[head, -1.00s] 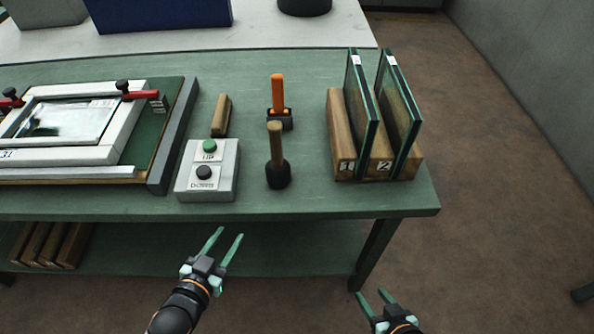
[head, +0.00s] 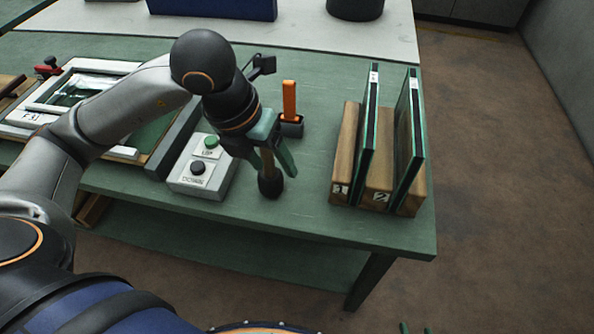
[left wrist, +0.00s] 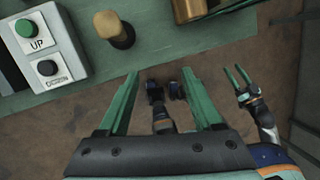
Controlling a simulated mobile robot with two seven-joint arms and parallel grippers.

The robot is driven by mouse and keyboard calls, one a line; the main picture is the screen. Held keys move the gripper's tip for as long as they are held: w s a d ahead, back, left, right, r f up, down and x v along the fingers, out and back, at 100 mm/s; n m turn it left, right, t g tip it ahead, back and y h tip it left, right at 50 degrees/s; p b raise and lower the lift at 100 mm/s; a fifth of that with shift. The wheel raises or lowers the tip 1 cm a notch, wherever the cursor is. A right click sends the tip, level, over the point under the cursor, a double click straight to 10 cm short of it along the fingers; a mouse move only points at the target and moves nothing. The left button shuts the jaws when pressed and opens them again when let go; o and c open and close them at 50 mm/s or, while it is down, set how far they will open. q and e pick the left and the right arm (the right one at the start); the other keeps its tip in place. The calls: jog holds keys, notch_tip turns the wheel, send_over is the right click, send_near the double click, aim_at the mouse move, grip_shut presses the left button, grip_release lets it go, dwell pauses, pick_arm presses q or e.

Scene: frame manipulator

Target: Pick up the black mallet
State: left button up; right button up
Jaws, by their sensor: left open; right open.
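The black mallet stands on its black head (head: 271,187) on the green table, wooden handle (head: 267,160) pointing up. In the left wrist view its handle top (left wrist: 107,24) is beyond and left of the fingertips. My left gripper (head: 272,158) is open and points down near the handle, overlapping it in the head view. In the left wrist view its fingers (left wrist: 159,73) have nothing between them but the floor and parts of me below. My right gripper (head: 414,328) barely shows at the bottom edge of the head view; the left wrist view shows it open (left wrist: 234,69).
A control box (head: 203,166) with UP and DOWN buttons is left of the mallet. An orange-handled tool (head: 289,98) stands behind it. A wooden rack (head: 345,165) with upright glass panels is on the right. A framed screen (head: 50,118) is at left, partly hidden by my arm.

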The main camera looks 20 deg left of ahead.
aim_at(270, 152)
pick_arm(q)
jog(key=w+a+r+n+t+y, duration=0.1)
jog(key=w+a+r+t+y, duration=0.1)
jog(key=w+a+r+y, duration=0.15)
jog(key=shift+n+h, duration=0.25)
jog(key=shift+n, duration=0.05)
jog(key=x, duration=0.4)
jog(key=p+x, duration=0.1)
jog(key=x, duration=0.8)
jog(key=shift+s+a+f, duration=0.1)
jog(key=shift+s+a, duration=0.25)
jog(key=shift+s, duration=0.05)
grip_shut()
